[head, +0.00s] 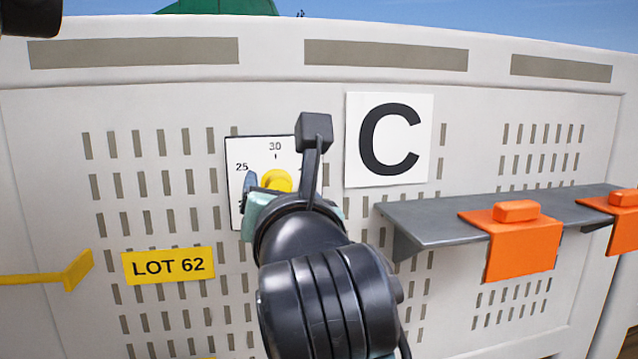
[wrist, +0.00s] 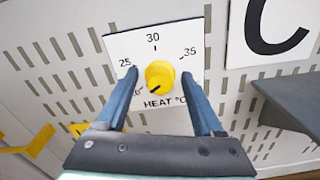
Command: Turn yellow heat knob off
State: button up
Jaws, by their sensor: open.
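The yellow heat knob (wrist: 160,72) sits on a white dial plate (wrist: 120,45) marked 25, 30, 35 and HEAT °C. A short black mark on the knob points to the lower left, toward a label partly hidden by my left finger. My gripper (wrist: 159,78) is open, with one blue-grey finger on each side of the knob. Gaps show between the fingers and the knob in the wrist view. In the head view the knob (head: 277,179) shows above my wrist, and my arm covers the lower right of the plate (head: 262,150).
The plate is on a pale slotted wall panel (head: 190,90). A white C sign (head: 420,165) is to its right, above a grey shelf (head: 435,215) with an orange bracket (head: 520,250). A yellow LOT 62 label (head: 168,265) and yellow lever (head: 75,270) are at left.

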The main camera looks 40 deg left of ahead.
grip_shut()
dwell(0.3)
